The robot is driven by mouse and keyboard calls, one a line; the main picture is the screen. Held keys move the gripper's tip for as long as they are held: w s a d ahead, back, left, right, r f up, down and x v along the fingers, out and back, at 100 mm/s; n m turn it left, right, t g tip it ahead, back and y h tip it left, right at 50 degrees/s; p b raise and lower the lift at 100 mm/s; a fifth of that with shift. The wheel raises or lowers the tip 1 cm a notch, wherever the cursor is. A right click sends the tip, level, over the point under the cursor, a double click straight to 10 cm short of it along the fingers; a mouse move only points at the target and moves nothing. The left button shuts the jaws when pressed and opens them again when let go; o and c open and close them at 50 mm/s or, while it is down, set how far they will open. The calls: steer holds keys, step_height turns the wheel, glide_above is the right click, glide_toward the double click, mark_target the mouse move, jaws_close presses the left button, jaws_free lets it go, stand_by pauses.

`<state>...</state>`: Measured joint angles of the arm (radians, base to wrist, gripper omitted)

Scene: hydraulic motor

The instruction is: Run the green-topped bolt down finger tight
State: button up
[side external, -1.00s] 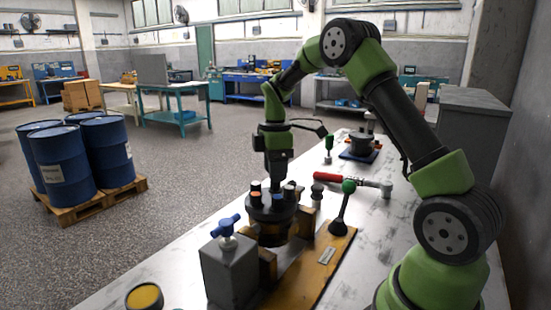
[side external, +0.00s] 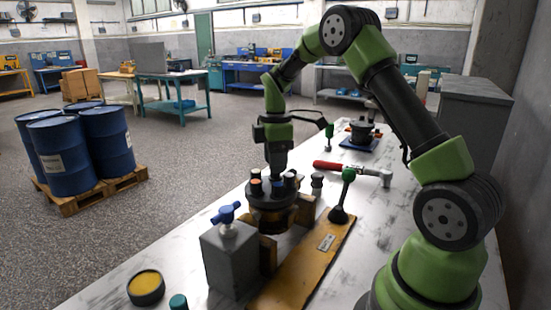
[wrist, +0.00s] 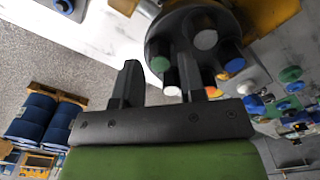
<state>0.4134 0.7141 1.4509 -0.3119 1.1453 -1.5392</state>
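The motor (side external: 272,215) is a dark round body standing in a fixture on a yellow base plate (side external: 325,262). Several bolts with coloured tops stand up from its flange. In the wrist view, the green-topped bolt (wrist: 160,64) shows at the flange edge, between the lines of my two fingers. My gripper (wrist: 159,60) is open, its dark fingers apart with a gap on each side of the green top. Whether the fingertips are level with the top or above it, I cannot tell. In the side view, my gripper (side external: 277,172) hangs straight down over the far side of the motor, its fingertips partly hidden.
A grey block with a blue handle (side external: 226,213), a green-knobbed lever (side external: 348,175) and a red-handled tool (side external: 335,167) surround the fixture. A yellow-filled cup (side external: 146,285) sits at the front.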

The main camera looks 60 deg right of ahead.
steer(key=shift+f, duration=1.05)
steer(key=shift+r, duration=0.25)
steer(key=shift+c, duration=0.2)
steer(key=c, duration=0.5)
steer(key=m, duration=0.4)
steer(key=shift+m, duration=2.1)
